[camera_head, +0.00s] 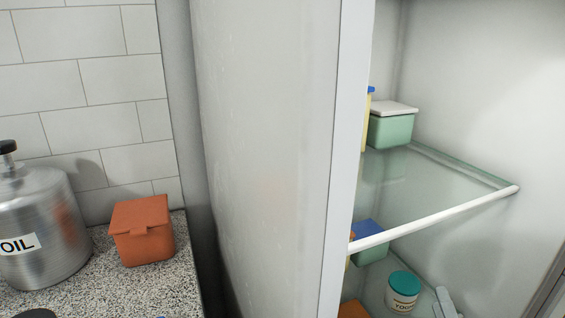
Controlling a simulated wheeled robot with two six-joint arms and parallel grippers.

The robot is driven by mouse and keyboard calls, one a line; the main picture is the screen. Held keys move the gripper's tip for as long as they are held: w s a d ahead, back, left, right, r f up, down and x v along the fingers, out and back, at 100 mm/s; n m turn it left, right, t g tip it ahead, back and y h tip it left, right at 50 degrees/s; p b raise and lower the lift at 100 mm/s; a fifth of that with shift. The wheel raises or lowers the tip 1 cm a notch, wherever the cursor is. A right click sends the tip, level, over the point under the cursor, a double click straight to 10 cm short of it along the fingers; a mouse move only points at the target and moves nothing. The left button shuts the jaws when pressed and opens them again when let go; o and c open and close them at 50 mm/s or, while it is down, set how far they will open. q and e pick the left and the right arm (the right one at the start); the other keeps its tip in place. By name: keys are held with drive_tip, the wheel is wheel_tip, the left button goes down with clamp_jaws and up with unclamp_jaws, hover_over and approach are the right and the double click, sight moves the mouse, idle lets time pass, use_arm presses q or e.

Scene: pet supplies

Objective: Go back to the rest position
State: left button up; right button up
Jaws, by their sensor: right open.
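A small pale grey part at the bottom right, in front of the lower shelf, appears to be the tip of my right gripper (445,303). Only a little of it shows, and the rest is cut off by the lower frame edge. It is open and nothing is seen held in it. It is just right of a white jar with a teal lid (403,291); I cannot tell whether they touch. My left gripper is not in view.
An open fridge has a glass shelf with a white front rail (436,218). A green box with a white lid (390,124) stands on it. The fridge side wall (265,150) separates it from a counter with an oil can (42,225) and an orange box (143,231).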

drive_tip(key=s+d+f+m+g+h, duration=0.45)
drive_tip(key=d+m+h, duration=0.25)
drive_tip(key=m, duration=0.5)
drive_tip(key=s+a+f+m+g+y, duration=0.3)
drive_tip(key=s+f+m+g, duration=0.2)
drive_tip(key=s+f+g, duration=0.3)
drive_tip(key=s+a+f+m+g+y, duration=0.25)
drive_tip(key=s+f+m+g, duration=0.35)
drive_tip(key=s+f, duration=0.35)
wheel_tip(320, 180, down, 19)
drive_tip(key=s+p, duration=0.1)
drive_tip(key=p, duration=0.5)
use_arm(q)
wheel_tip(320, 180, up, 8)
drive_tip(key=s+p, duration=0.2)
drive_tip(key=p, duration=0.2)
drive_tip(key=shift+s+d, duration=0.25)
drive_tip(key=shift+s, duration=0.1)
use_arm(e)
drive_tip(key=s+f+g, duration=0.2)
drive_tip(key=s+f, duration=0.7)
drive_tip(key=s, duration=0.5)
drive_tip(key=shift+s+a+f, duration=0.2)
drive_tip(key=shift+s+f, duration=0.1)
drive_tip(key=shift+f, duration=0.05)
